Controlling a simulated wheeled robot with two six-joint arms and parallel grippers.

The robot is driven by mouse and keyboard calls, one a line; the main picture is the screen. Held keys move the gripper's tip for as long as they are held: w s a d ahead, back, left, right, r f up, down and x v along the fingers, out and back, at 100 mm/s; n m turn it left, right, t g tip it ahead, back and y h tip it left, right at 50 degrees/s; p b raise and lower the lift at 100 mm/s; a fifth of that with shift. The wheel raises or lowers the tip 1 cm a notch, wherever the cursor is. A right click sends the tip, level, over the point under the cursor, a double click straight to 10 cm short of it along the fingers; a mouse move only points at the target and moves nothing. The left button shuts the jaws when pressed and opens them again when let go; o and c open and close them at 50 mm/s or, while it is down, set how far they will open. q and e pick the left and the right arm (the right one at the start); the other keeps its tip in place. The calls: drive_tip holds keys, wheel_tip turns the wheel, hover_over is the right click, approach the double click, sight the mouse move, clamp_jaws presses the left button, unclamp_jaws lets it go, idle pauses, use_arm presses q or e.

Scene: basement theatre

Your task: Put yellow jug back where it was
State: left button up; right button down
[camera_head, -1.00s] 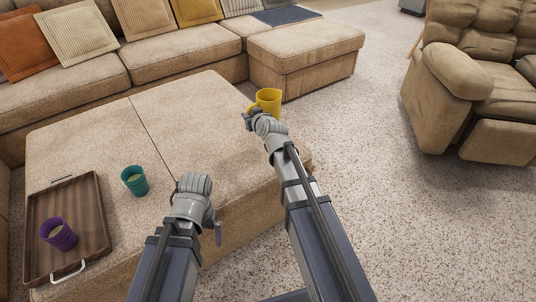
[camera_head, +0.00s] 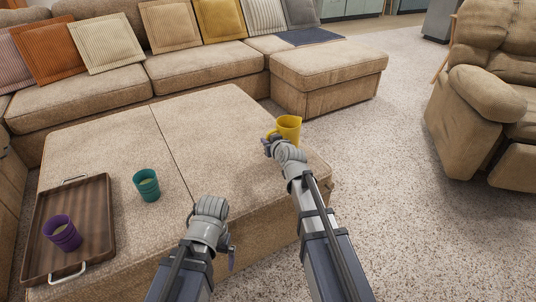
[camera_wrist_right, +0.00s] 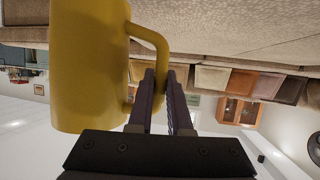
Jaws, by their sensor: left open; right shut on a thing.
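The yellow jug (camera_head: 289,127) is at the far right corner of the large tan ottoman (camera_head: 205,125) in the head view. My right gripper (camera_head: 270,146) is shut on its handle. In the right wrist view, the jug (camera_wrist_right: 85,65) fills the upper left, and the fingers of my right gripper (camera_wrist_right: 162,88) close around its handle. I cannot tell whether the jug's base touches the ottoman or is above it. My left gripper (camera_head: 230,255) is open and empty by the ottoman's near edge, partly hidden by its own wrist.
A teal cup (camera_head: 147,186) stands on the ottoman. A wooden tray (camera_head: 88,205) with metal handles holds a purple cup (camera_head: 63,234). A sofa (camera_head: 195,68) with several pillows lies behind, and a recliner (camera_head: 490,110) stands at right. Carpet between is clear.

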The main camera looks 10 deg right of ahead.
drive_tip(key=shift+f+b, duration=1.8)
drive_tip(key=shift+f, duration=0.2)
drive_tip(key=c, duration=0.8)
unclamp_jaws()
drive_tip(key=shift+c, duration=0.2)
drive_tip(key=shift+r, duration=0.2)
drive_tip(key=p+v, duration=0.4)
drive_tip(key=v, duration=0.8)
